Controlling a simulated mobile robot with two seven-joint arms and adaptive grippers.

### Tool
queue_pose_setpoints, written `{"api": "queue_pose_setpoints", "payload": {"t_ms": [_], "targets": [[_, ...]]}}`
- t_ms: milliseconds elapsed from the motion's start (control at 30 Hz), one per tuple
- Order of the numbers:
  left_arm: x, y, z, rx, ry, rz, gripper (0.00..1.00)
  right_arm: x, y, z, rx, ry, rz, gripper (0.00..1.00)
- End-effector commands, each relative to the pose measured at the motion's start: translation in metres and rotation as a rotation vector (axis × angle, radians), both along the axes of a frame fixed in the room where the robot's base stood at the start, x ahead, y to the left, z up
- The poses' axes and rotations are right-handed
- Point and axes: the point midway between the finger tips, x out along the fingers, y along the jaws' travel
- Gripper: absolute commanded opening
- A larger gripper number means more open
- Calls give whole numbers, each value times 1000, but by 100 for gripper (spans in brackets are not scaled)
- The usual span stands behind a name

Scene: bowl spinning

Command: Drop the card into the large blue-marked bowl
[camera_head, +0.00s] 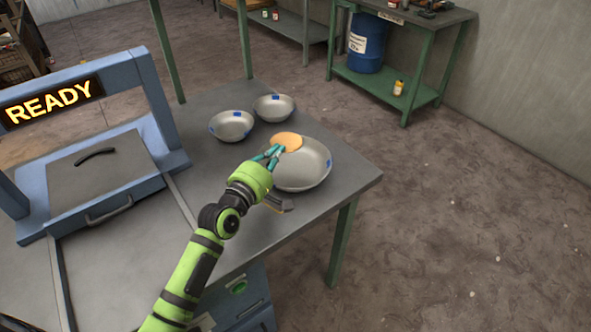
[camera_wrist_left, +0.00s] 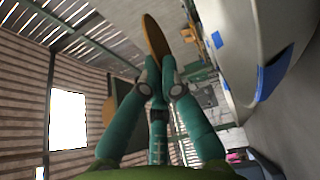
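The card is a thin orange disc (camera_head: 288,141). It shows edge-on in the left wrist view (camera_wrist_left: 155,38). My left gripper (camera_head: 275,153) is shut on the card, with its teal fingers (camera_wrist_left: 161,82) pressed on the card's near edge. The large bowl (camera_head: 306,174) is grey metal with blue marks and stands on the table near its right corner. In the head view the card overlaps the bowl's far left rim, seemingly above it. The bowl's wall also fills the upper right of the left wrist view (camera_wrist_left: 245,45). My right gripper is out of view.
Two smaller blue-marked bowls stand behind the large one, one at left (camera_head: 232,126) and one farther back (camera_head: 273,108). A blue machine with a READY sign (camera_head: 53,101) stands at left. A small dark object (camera_head: 280,204) lies beside the large bowl, near my gripper.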

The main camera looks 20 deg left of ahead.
Motion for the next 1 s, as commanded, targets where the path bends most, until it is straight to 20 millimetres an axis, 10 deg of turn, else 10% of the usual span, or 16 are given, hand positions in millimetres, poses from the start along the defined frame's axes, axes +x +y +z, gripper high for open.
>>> {"api": "queue_pose_setpoints", "payload": {"t_ms": [133, 233, 667, 1000], "targets": [[0, 0, 1, 0, -1, 0, 0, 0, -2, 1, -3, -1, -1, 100], [0, 0, 1, 0, -1, 0, 33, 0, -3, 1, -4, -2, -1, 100], [-7, 2, 0, 0, 1, 0, 33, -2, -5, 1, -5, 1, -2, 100], [-72, 16, -1, 2, 4, 0, 33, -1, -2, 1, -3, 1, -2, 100]]}}
